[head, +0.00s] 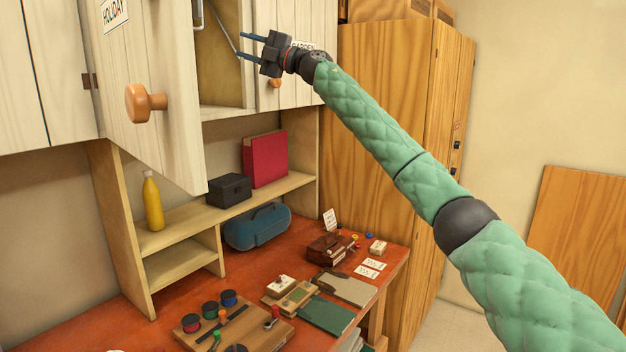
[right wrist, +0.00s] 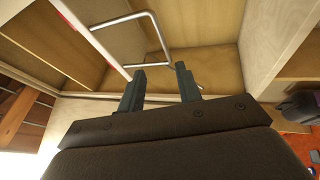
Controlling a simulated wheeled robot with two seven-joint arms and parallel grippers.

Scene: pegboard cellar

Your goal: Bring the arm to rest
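My right arm (head: 390,140), in quilted green covering, reaches up from the lower right to the wall cabinet. Its gripper (head: 243,46) is at the open cabinet compartment, beside the door labelled GARDEN (head: 296,88). The fingers are apart with nothing between them; the right wrist view also shows the open gripper (right wrist: 160,78). A bent metal rod (head: 221,28) hangs in the compartment close to the fingertips; it shows in the right wrist view (right wrist: 118,58). I cannot tell whether they touch. My left gripper is not in view.
The HOLIDAY door (head: 150,85) stands swung open left of the gripper. Below are a shelf (head: 180,228) with a yellow bottle (head: 152,201), a black box (head: 229,190) and a red binder (head: 265,158). The red bench (head: 290,255) holds many small items. A tall wooden cabinet (head: 380,80) stands behind the arm.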

